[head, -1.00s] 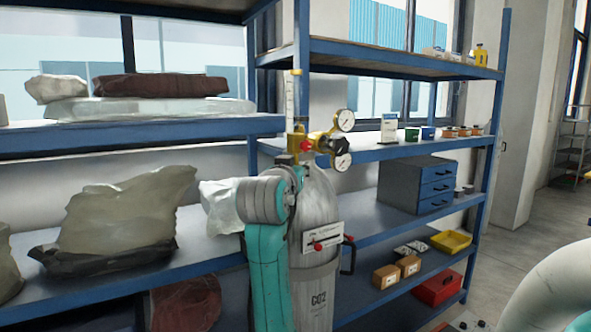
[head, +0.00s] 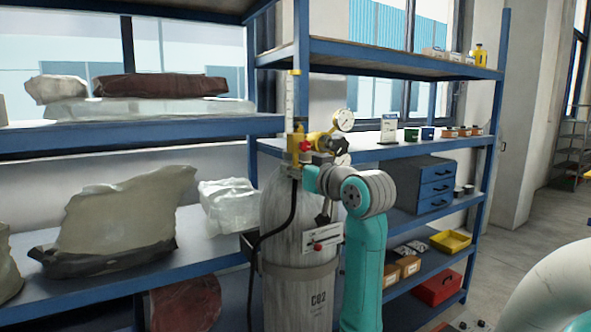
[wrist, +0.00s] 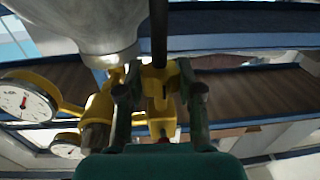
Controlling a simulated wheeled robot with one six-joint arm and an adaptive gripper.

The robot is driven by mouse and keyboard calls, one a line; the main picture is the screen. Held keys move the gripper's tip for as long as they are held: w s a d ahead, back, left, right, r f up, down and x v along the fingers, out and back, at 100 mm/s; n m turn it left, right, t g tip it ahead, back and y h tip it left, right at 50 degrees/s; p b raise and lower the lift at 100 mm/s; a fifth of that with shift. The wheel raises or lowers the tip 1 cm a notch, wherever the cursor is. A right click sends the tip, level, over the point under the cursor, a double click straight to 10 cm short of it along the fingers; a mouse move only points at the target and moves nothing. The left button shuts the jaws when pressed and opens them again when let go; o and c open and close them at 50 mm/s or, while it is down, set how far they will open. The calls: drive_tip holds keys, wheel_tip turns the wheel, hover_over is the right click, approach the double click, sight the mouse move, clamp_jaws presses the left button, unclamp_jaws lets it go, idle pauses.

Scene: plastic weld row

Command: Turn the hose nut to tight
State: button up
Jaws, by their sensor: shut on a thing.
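The hose nut (wrist: 156,82) is a small brass-yellow piece at the end of the black hose (wrist: 159,35) in the wrist view. My gripper (wrist: 158,92) has one finger on each side of the nut and is shut on it. In the head view the hose (head: 292,205) hangs from the yellow regulator (head: 322,143) and runs down the left of the grey CO2 cylinder (head: 277,215). My wrist hides much of the cylinder's upper right, and the nut cannot be made out there. The nut's tightness cannot be told.
Two round gauges sit on the regulator; one gauge (head: 343,120) stands above my wrist. Blue shelves (head: 420,147) stand close behind the cylinder, with a drawer cabinet (head: 405,180) on the right. A bulky sack (head: 120,220) lies on the left shelf. Open floor lies at the far right.

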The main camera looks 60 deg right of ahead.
drive_tip(key=shift+n+t+y, duration=0.4)
drive_tip(key=shift+n+y, duration=0.2)
drive_tip(key=shift+y, duration=0.2)
drive_tip(key=shift+n+y, duration=0.3)
drive_tip(key=shift+y, duration=0.2)
drive_tip(key=o, duration=1.2)
drive_tip(key=shift+w+m+h, duration=0.1)
drive_tip(key=shift+m+h, duration=0.3)
drive_tip(key=shift+h, duration=0.2)
